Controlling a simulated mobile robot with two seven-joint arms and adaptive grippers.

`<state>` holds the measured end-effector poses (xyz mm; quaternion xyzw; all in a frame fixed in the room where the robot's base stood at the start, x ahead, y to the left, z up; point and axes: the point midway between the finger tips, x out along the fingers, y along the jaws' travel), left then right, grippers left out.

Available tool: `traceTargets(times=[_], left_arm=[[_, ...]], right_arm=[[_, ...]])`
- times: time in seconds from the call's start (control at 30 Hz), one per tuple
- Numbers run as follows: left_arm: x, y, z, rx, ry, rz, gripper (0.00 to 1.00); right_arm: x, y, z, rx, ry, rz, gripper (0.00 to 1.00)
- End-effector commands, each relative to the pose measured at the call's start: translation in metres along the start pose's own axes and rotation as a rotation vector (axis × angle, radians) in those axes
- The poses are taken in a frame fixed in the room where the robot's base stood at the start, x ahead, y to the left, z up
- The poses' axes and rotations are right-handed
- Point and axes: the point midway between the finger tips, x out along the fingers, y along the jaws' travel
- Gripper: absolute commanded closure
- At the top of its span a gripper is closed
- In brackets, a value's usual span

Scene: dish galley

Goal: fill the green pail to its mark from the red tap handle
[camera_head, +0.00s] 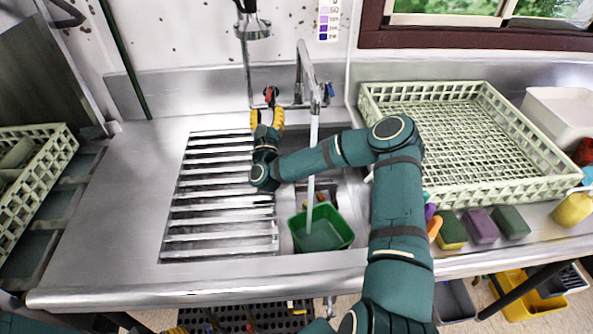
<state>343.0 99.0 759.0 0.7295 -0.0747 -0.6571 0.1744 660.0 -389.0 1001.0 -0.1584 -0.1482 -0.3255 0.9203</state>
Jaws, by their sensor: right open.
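The green pail (340,243) stands in the sink basin under the spout. A pale stream of water (311,185) runs from the tap spout (314,88) into it. A grey-green surface shows inside the pail; I cannot make out the mark or the exact level. The red tap handle (269,94) is at the left of the tap, a blue one (331,90) at the right. My right gripper (267,116) is open, its yellow fingers just in front of and below the red handle; contact cannot be told. A small yellow bit at the bottom edge may be my left gripper.
The slatted drainboard (220,215) lies left of the basin. My right arm crosses over the basin beside the stream. A large pale green crate (470,191) fills the counter at the right, with several sponges (481,226) in front. Bare steel (125,200) lies left of the slats.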

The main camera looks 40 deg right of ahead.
Motion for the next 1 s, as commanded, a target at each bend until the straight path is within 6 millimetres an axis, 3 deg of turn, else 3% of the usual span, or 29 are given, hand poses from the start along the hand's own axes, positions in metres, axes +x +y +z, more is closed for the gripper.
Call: traceTargets(times=[0.47, 0.8, 1.0], left_arm=[[-0.003, 0.001, -0.001, 0.0, 0.001, 0.0, 0.56], [-0.045, 0.017, -0.019, -0.011, 0.04, -0.004, 0.56], [-0.044, 0.017, -0.02, -0.013, 0.044, -0.004, 0.56]], right_arm=[[-0.002, 0.0, 0.002, 0.002, 0.016, -0.003, 0.56], [-0.049, -0.005, 0.043, 0.004, 0.363, -0.018, 0.56], [-0.045, -0.005, 0.04, -0.004, 0.399, -0.013, 0.56]])
